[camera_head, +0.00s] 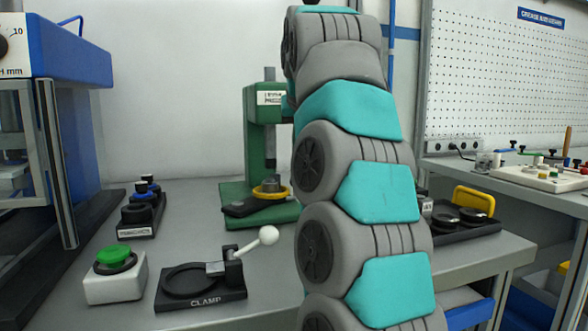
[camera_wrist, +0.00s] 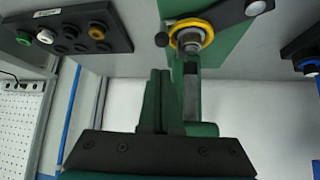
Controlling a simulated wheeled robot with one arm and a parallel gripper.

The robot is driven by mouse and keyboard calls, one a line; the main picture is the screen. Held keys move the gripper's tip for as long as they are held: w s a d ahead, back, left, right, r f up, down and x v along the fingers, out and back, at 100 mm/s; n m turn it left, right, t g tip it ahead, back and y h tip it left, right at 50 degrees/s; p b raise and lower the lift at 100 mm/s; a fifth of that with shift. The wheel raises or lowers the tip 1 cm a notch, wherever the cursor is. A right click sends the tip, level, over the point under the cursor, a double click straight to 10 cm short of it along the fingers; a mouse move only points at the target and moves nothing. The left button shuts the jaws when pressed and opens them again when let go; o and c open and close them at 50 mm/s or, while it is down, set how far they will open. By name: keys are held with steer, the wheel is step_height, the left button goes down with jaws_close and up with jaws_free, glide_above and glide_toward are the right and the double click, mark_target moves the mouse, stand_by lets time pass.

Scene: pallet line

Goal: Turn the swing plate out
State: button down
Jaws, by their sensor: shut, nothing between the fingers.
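The swing plate (camera_head: 240,208) is a flat black arm on the base of the green press (camera_head: 262,135). Its yellow ring (camera_head: 271,191) sits under the press ram. In the wrist view the plate (camera_wrist: 230,15) runs to the upper right from the yellow ring (camera_wrist: 174,38), with a pale round pivot cap at its other end. In the head view my arm hides the gripper.
A clamp fixture (camera_head: 203,285) with a white ball lever and a green button box (camera_head: 115,275) stand at the front. A black holder (camera_head: 142,212) is at left, a blue-topped machine (camera_head: 70,55) far left. A yellow-handled tray (camera_head: 470,215) stands right of my arm.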

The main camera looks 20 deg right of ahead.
steer(key=shift+f, duration=0.1)
steer(key=x, duration=1)
steer(key=shift+b, duration=0.35)
steer(key=shift+s, duration=0.25)
